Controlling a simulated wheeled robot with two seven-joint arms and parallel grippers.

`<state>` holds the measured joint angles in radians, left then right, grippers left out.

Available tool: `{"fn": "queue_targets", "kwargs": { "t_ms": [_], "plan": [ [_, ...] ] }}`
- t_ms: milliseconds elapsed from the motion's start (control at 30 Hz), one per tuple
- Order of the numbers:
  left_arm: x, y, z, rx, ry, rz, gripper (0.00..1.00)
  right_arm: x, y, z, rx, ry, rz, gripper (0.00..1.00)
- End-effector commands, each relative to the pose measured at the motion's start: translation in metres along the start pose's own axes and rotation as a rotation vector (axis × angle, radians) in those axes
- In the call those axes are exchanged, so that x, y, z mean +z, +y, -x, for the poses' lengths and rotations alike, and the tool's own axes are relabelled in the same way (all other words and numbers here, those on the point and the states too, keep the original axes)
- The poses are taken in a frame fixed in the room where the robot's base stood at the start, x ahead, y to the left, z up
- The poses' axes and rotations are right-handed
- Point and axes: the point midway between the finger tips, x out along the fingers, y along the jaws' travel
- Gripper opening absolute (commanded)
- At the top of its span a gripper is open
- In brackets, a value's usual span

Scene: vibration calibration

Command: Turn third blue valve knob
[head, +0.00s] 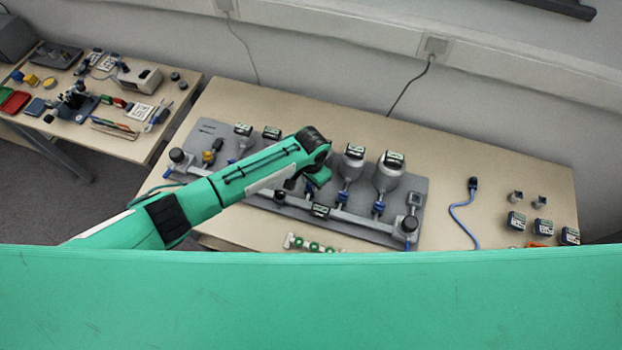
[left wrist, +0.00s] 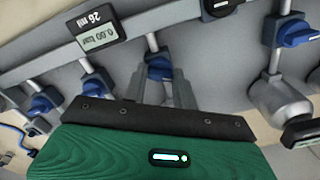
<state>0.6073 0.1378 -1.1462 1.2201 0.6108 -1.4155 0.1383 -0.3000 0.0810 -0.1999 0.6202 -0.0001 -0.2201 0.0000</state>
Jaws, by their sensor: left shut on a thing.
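My left gripper (head: 308,186) reaches over the grey valve board (head: 395,238) in the head view, with its arm crossing the board from the left. In the left wrist view, the gripper (left wrist: 166,86) is shut on a blue valve knob (left wrist: 158,68) on a thin pipe stem. The gripper's body hides the lower part of the fingers. In the head view the arm and gripper hide this knob. Other blue knobs (head: 343,198) and (head: 378,208) show to the right of the gripper. In the wrist view, blue knobs (left wrist: 42,100) and (left wrist: 292,32) stand on either side. My right gripper is not in view.
A small pressure display (left wrist: 95,36) sits on the pipe close to the held knob. Grey vessels (head: 388,172) with dark tops stand at the board's back. A blue cable (head: 462,214) lies on the table to the right. A second table (head: 130,150) holds tools.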

Motion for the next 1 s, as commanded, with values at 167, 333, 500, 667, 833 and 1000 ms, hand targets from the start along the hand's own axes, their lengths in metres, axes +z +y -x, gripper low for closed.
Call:
{"fn": "queue_targets", "kwargs": {
  "t_ms": [167,333,500,667,833,1000],
  "plan": [
    [-0.0001,-0.0006,0.0013,-0.001,0.0,-0.166,0.05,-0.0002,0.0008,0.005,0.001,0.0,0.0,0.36],
    [-0.0002,-0.0008,0.0009,-0.001,0.0,-0.328,0.05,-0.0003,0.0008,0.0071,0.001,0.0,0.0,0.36],
    [-0.0004,-0.0008,0.0007,-0.001,0.001,-0.49,0.05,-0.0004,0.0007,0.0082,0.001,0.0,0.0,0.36],
    [-0.0005,-0.0007,0.0006,-0.001,0.001,-0.641,0.05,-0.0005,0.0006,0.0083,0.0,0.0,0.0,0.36],
    [-0.0006,-0.0007,0.0005,-0.001,0.001,-0.79,0.05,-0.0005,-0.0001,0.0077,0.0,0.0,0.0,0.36],
    [-0.0005,-0.0006,0.0002,-0.001,0.001,-0.916,0.05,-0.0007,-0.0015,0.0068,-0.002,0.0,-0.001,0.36]
  ]
}}
